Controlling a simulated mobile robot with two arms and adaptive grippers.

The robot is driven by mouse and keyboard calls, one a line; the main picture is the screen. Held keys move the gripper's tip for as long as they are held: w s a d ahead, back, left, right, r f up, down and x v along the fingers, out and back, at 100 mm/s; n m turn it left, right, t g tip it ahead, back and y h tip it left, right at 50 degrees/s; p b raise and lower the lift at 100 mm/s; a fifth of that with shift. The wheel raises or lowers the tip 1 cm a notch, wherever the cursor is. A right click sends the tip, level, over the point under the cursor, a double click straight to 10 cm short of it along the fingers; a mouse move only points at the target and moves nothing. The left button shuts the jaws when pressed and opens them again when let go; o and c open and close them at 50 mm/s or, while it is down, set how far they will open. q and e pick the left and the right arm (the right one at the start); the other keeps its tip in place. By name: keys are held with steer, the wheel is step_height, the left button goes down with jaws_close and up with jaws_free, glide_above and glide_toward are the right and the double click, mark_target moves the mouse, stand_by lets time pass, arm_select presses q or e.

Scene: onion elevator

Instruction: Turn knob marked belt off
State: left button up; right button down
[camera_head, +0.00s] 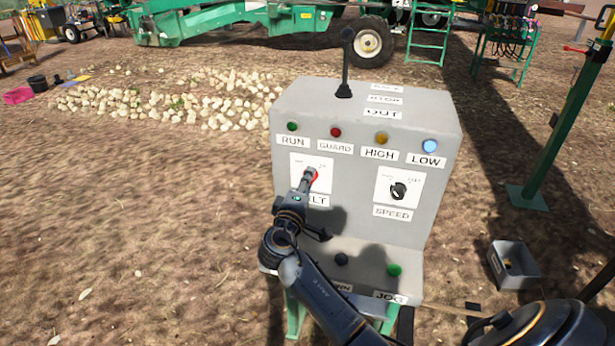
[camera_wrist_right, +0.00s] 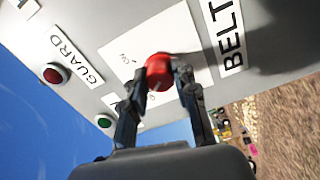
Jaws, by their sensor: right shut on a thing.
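The red belt knob (camera_head: 312,175) is on a white plate on the front of the grey control box (camera_head: 350,225), above a label partly hidden by my arm. In the right wrist view the knob (camera_wrist_right: 158,70) sits between the fingers of my right gripper (camera_wrist_right: 160,82), beside the label BELT (camera_wrist_right: 228,35). My right gripper (camera_head: 307,182) is shut on the knob. Its fingers hide part of the plate markings, so I cannot tell which setting the knob points to. My left gripper is not in view.
The black speed knob (camera_head: 398,191) is to the right. A black lever (camera_head: 346,65) stands on the box top. Run, guard, high and low lamps line the upper front; low (camera_head: 430,146) glows blue. A green button (camera_head: 394,270) is on the lower ledge.

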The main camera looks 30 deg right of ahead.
steer(key=shift+n+p, duration=0.45)
steer(key=shift+n, duration=0.55)
steer(key=c, duration=1)
jaws_free()
steer(key=v, duration=1.2)
steer(key=shift+a, duration=0.1)
steer(key=shift+w, duration=0.1)
